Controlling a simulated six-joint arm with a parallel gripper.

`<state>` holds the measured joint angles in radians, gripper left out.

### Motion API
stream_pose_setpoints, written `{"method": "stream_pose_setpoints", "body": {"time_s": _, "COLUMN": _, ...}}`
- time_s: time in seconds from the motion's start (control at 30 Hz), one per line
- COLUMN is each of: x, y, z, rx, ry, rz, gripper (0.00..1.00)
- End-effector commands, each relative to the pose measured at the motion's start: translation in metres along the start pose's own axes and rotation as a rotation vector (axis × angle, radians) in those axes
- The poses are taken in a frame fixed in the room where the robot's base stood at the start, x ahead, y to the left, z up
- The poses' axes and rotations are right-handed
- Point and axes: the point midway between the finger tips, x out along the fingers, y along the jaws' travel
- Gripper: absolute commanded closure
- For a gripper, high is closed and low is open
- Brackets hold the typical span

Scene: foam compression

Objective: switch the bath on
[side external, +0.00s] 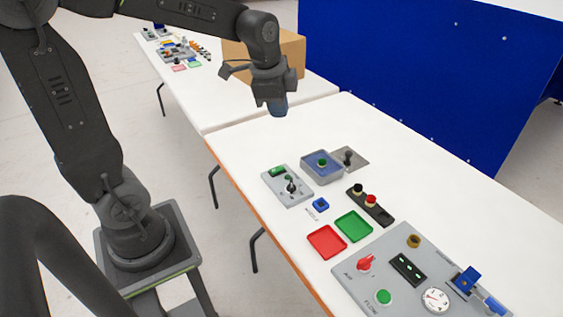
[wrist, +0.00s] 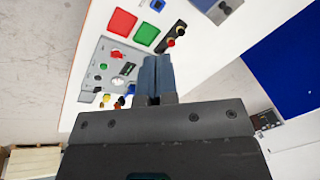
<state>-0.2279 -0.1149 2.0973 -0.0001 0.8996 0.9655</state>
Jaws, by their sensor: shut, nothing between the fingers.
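No label reading bath is legible. A grey tub-like box (side external: 320,178) with a blue top and a green round button (side external: 322,162) stands mid-table in the side view. Next to it is a grey plate with a black lever (side external: 348,156). In front of it is a grey switch plate (side external: 279,185) with a toggle and a green part. My gripper (side external: 279,108) is shut and empty, pointing down above the table, behind these things and apart from them. In the wrist view its blue fingers (wrist: 157,66) are together. Part of the grey-blue box shows at the top there (wrist: 218,9).
A red square (side external: 327,242), a green square (side external: 353,226), a small blue block (side external: 320,205) and a black button strip (side external: 371,205) lie nearer the camera. A cardboard box (side external: 292,52) stands on the far table. A blue partition (side external: 430,75) runs behind.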

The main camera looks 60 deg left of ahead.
Motion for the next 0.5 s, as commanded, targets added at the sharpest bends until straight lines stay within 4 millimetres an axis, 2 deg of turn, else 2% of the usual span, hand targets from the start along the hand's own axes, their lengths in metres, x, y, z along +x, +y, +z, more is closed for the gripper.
{"method": "stream_pose_setpoints", "body": {"time_s": 0.03, "x": 0.013, "y": -0.015, "z": 0.000, "rx": 0.059, "ry": -0.020, "rz": 0.020, "gripper": 1.00}}
{"method": "stream_pose_setpoints", "body": {"time_s": 0.2, "x": 0.055, "y": -0.058, "z": 0.005, "rx": 0.284, "ry": -0.058, "rz": 0.081, "gripper": 1.00}}
{"method": "stream_pose_setpoints", "body": {"time_s": 0.4, "x": 0.112, "y": -0.102, "z": 0.022, "rx": 0.541, "ry": -0.073, "rz": 0.167, "gripper": 1.00}}
{"method": "stream_pose_setpoints", "body": {"time_s": 0.5, "x": 0.138, "y": -0.117, "z": 0.032, "rx": 0.649, "ry": -0.069, "rz": 0.205, "gripper": 1.00}}
